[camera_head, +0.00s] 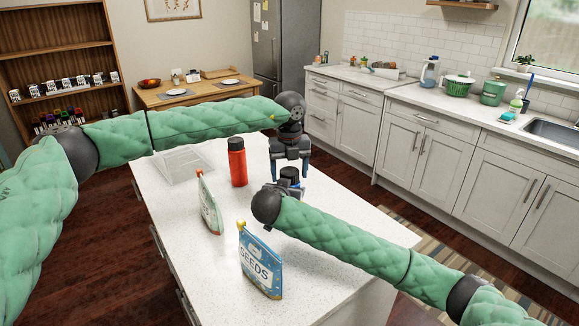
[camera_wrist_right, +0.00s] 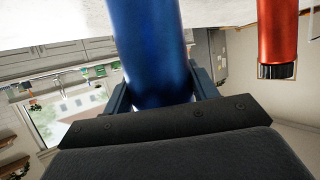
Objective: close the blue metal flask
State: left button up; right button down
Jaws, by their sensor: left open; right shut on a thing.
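The blue flask (camera_wrist_right: 150,50) stands between the fingers of my right gripper (camera_wrist_right: 160,95), which is shut on its body in the right wrist view. In the head view my right wrist hides most of the flask, and a dark top (camera_head: 289,173) shows above it. My left gripper (camera_head: 290,173) points down with its fingers open, one on each side of that dark top. I cannot tell whether the fingers touch it, or whether the dark top is a seated cap. The flask's top end is hidden in the right wrist view.
A red flask with a black cap (camera_head: 237,165) stands left of the grippers on the white counter (camera_head: 330,230). A seed bag (camera_head: 261,265) and another pouch (camera_head: 209,205) stand nearer. A clear tray (camera_head: 183,166) lies at the left edge. The counter's front right is clear.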

pick_arm(q)
jog(key=shift+c, duration=0.4)
jog(key=c, duration=0.9)
jog(key=m, duration=1.3)
jog(key=shift+m, duration=0.3)
jog(key=o, duration=1)
jog(key=shift+o, duration=0.2)
